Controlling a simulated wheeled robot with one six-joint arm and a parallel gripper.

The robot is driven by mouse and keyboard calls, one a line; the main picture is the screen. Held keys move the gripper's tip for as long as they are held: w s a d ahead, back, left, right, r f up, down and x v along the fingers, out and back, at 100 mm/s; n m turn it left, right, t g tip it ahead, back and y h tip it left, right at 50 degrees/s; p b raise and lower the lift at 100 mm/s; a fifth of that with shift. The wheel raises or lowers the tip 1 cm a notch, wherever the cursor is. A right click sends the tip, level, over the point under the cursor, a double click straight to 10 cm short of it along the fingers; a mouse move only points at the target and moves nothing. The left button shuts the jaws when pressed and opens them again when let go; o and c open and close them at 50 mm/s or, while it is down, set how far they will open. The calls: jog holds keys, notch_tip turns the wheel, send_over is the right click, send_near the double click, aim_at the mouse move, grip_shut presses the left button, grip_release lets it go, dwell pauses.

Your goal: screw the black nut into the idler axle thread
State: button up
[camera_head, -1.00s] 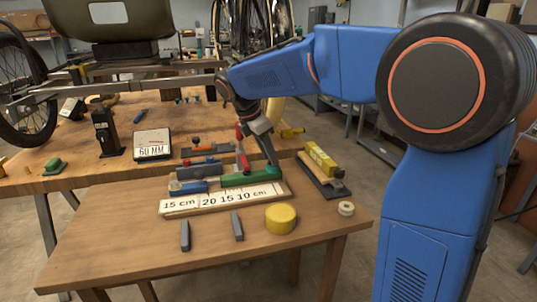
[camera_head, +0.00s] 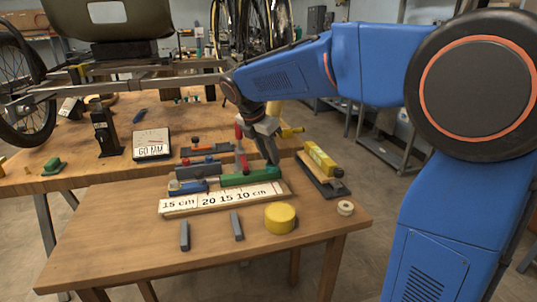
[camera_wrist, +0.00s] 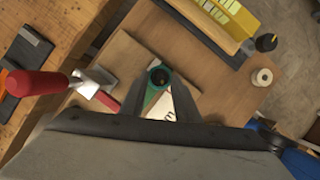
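My gripper (camera_head: 272,163) points down over the right end of the green-handled tool (camera_head: 243,180) on the small table. I cannot pick out the black nut for certain; a round black piece (camera_wrist: 266,42) lies beside the yellow block in the wrist view. The idler axle thread cannot be made out.
A labelled board (camera_head: 180,206) lies in front of the tools. A yellow block (camera_head: 320,157) lies on a dark tray to the right. A yellow round tin (camera_head: 280,217), a white ring (camera_head: 346,208) and two grey bars (camera_head: 185,236) stand nearby. A red-handled tool (camera_wrist: 38,84) lies left.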

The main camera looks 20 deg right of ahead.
jog(key=c, duration=0.6)
jog(key=shift+w+m+g, duration=0.1)
jog(key=shift+m+g, duration=0.2)
jog(key=shift+m, duration=0.6)
jog(key=shift+w+m+g, duration=0.1)
jog(key=shift+m+g, duration=0.2)
jog(key=shift+m, duration=0.5)
jog(key=shift+h, duration=0.3)
jog(key=shift+w+m+g, duration=0.1)
jog(key=shift+m+g, duration=0.2)
jog(key=shift+m, duration=0.6)
